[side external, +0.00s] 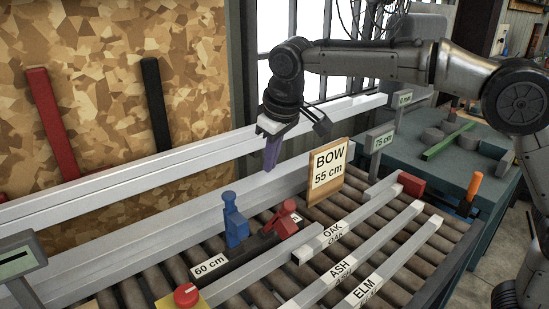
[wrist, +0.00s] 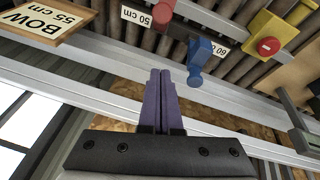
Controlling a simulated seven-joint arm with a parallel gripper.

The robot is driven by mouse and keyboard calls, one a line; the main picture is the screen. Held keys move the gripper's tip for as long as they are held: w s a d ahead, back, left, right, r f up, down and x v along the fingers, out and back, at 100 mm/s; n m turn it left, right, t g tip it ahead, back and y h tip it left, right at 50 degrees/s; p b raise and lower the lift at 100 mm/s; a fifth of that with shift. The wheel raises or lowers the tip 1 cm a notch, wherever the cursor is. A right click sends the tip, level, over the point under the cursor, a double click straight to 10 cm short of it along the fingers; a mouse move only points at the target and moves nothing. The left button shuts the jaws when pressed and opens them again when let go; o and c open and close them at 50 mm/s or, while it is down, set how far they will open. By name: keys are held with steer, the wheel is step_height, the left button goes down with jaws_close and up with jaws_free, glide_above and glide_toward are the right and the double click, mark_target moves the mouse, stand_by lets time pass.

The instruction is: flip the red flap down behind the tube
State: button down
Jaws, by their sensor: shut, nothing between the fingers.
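The red flap (side external: 283,219) sits on the dark rail beside the rollers, right of the upright blue flap (side external: 235,222); it looks tilted, and its exact angle is hard to tell. In the wrist view the red flap (wrist: 163,12) is at the top edge, partly cut off, by the 50 cm label; the blue flap (wrist: 197,58) is nearer the fingertips. Pale grey bars marked OAK (side external: 345,228), ASH (side external: 355,257) and ELM (side external: 390,268) lie on the rollers. My gripper (side external: 271,166) is shut and empty, its purple fingers (wrist: 161,72) in the air above and behind the flaps.
A BOW 55 cm sign (side external: 328,172) stands right of my fingers. Long pale rails (side external: 150,185) run behind the flaps. A red button on a yellow box (side external: 186,295) is at the front left. A red block (side external: 411,184) sits at the far end of the bars.

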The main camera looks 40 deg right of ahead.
glide_above(280, 211)
steer(key=w, duration=0.4)
step_height(280, 211, down, 7)
steer(key=s, duration=0.2)
steer(key=shift+s+a+f, duration=0.15)
steer(key=shift+s+f, duration=0.05)
steer(key=shift+s, duration=0.1)
steer(key=shift+s+d+f, duration=0.2)
steer(key=shift+s+f, duration=0.25)
steer(key=shift+s, duration=0.2)
steer(key=shift+s, duration=0.1)
